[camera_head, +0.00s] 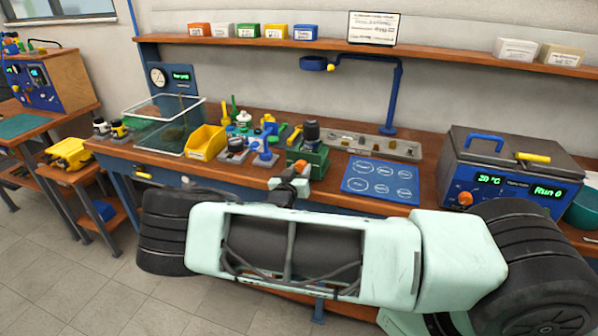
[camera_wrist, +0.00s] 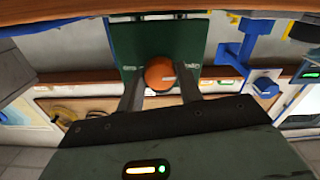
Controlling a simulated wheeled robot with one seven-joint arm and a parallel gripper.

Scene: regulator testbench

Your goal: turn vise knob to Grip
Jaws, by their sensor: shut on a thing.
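The green vise (camera_head: 318,160) stands at the front edge of the bench in the head view, with a dark cylinder (camera_head: 311,131) on top. Its green front plate (camera_wrist: 190,35) fills the upper middle of the wrist view. The round orange knob (camera_wrist: 160,73) sits on that plate, with a pale pointer mark towards the picture's right. Small white labels flank the knob, too small to read surely. My gripper (camera_wrist: 160,88) is shut on the knob, one finger on each side.
A yellow bin (camera_head: 206,142) and a clear tank (camera_head: 160,125) are left of the vise. A blue mat (camera_head: 381,180) lies to the right, then a heater box (camera_head: 510,170). Blue fixtures (camera_wrist: 236,50) stand beside the vise in the wrist view.

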